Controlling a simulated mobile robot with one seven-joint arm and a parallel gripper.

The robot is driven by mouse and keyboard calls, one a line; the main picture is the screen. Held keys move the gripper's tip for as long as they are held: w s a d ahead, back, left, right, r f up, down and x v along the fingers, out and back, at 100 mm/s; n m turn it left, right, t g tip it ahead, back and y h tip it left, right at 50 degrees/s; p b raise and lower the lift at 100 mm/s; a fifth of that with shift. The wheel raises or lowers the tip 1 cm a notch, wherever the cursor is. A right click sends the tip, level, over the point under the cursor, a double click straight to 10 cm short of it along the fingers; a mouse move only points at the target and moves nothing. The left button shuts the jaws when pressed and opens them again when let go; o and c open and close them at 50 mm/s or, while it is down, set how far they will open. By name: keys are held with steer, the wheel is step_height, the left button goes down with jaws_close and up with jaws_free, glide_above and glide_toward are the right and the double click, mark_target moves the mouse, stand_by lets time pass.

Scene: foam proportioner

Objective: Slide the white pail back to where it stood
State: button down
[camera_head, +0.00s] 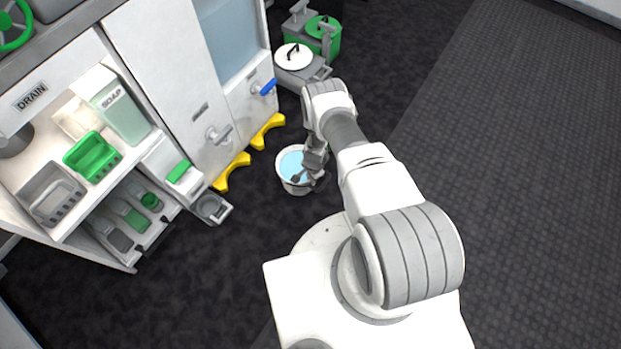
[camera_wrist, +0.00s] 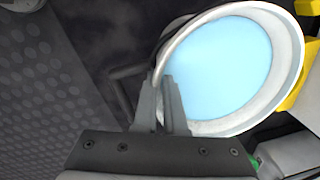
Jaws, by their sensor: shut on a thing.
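The white pail (camera_head: 284,177) stands on the dark floor in front of the cabinet and holds light blue liquid. It fills the upper right of the wrist view (camera_wrist: 284,100), with its rim and thin handle showing. My gripper (camera_head: 318,160) reaches down at the pail's right side in the head view. In the wrist view my gripper (camera_wrist: 163,100) has its fingers close together at the pail's left rim, shut on the rim or handle; I cannot tell which. Part of the pail is hidden behind my gripper in the head view.
Yellow feet (camera_head: 232,171) jut from the cabinet (camera_head: 165,75) left of the pail. A grey container with a white lid (camera_head: 294,57) and a green one (camera_head: 322,27) stand behind. A small grey bin (camera_head: 212,207) sits front left. The floor at right (camera_head: 500,150) is clear.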

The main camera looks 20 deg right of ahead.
steer(key=shift+s, duration=0.25)
steer(key=c, duration=0.9)
jaws_free()
steer(key=r+p, duration=0.2)
steer(key=r, duration=0.3)
steer(key=r+p, duration=0.3)
steer(key=r, duration=0.3)
steer(key=s+r+p, duration=0.1)
steer(key=r+p, duration=0.1)
steer(key=r, duration=0.4)
steer(key=shift+s+d+r+p, duration=0.1)
steer(key=shift+d+r+p, duration=0.15)
steer(key=shift+d+p, duration=0.1)
